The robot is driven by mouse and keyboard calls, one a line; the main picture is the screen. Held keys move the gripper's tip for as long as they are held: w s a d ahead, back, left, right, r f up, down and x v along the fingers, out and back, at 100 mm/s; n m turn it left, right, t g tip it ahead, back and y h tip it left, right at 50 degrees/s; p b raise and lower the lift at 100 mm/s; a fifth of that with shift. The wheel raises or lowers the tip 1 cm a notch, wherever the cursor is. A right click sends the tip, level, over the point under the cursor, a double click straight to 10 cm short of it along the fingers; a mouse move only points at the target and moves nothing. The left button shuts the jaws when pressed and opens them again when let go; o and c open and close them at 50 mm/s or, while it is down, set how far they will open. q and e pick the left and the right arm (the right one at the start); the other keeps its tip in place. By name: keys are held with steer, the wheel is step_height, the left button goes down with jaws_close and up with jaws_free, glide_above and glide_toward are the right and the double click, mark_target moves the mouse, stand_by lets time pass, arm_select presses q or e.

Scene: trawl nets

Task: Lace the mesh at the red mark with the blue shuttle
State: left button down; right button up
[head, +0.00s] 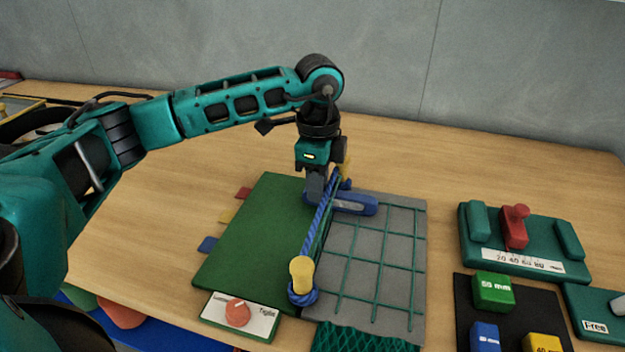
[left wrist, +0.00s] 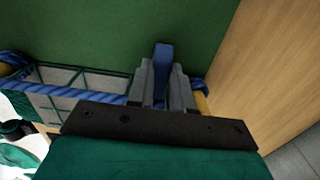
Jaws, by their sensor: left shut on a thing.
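My left gripper (head: 318,190) points down at the far end of the mesh frame and is shut on the blue shuttle (head: 357,204). The shuttle's blue end also shows between the fingers in the left wrist view (left wrist: 162,62). The green mesh (head: 378,262) is stretched over a grey panel right of a dark green board (head: 255,235). A blue rope (head: 318,228) runs along the mesh's left edge between two yellow posts; the near post (head: 301,272) has rope wound around its foot. A red tab (head: 244,193) sits at the board's left edge. My right gripper is out of view.
Yellow (head: 226,216) and blue (head: 208,244) tabs line the board's left edge. A labelled card with an orange knob (head: 238,313) lies in front. At right are a green scale block with a red slider (head: 515,227) and a black tray (head: 466,300) of coloured blocks.

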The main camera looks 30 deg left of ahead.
arm_select(q)
steer(key=c, duration=0.9)
jaws_free()
steer(key=shift+c, duration=0.2)
step_height(320, 180, up, 13)
steer(key=p, duration=0.1)
steer(key=shift+s, duration=0.1)
